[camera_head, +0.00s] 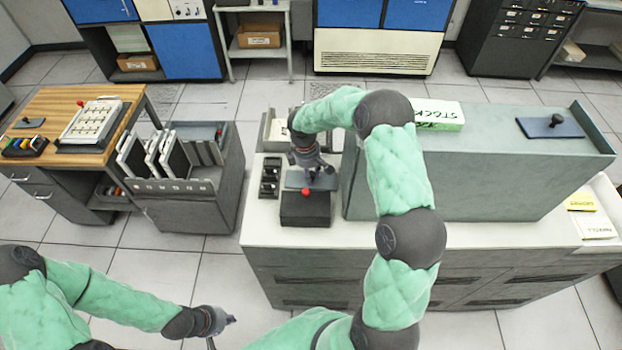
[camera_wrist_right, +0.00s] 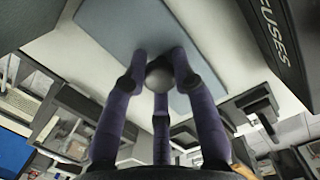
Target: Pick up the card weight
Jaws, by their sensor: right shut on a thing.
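My right gripper (camera_head: 318,175) is over the cream counter of the machine, left of its tall grey housing. In the right wrist view its three fingers (camera_wrist_right: 158,72) are closed around the round grey knob (camera_wrist_right: 159,76) of a card weight, a flat blue-grey plate (camera_wrist_right: 120,30). The same card weight (camera_head: 296,180) shows under the fingers in the head view, behind a dark box with a red button. I cannot tell whether it touches the counter. My left gripper (camera_head: 223,330) is low at the front, empty, with its fingers apart.
Similar knobbed plates lie on the grey housing (camera_head: 548,126) and on the wooden desk (camera_head: 30,123). The red-button box (camera_head: 306,208) and black switches (camera_head: 270,175) stand close to the right gripper.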

